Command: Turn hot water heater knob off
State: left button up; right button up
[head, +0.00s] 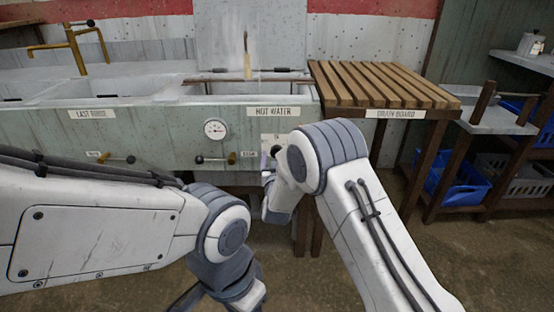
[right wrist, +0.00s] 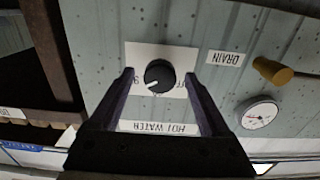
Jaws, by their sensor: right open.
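The hot water knob (right wrist: 160,74) is round and black, with a white pointer mark, on a white plate (right wrist: 135,54) on the grey-green front panel. In the right wrist view, which is upside down, the mark points to the lower left. My right gripper (right wrist: 159,78) is open, with one finger on each side of the knob in the picture; no contact can be made out. My left gripper is mostly out of frame at the bottom.
A dial gauge (head: 215,128) and a drain valve handle (head: 215,159) are left of the knob. A wooden drain board (head: 380,84) on dark legs stands to the right. Sinks (head: 110,90) are above the panel. Blue crates (head: 455,185) stand at the far right.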

jog(key=shift+w, duration=0.1)
grip_shut()
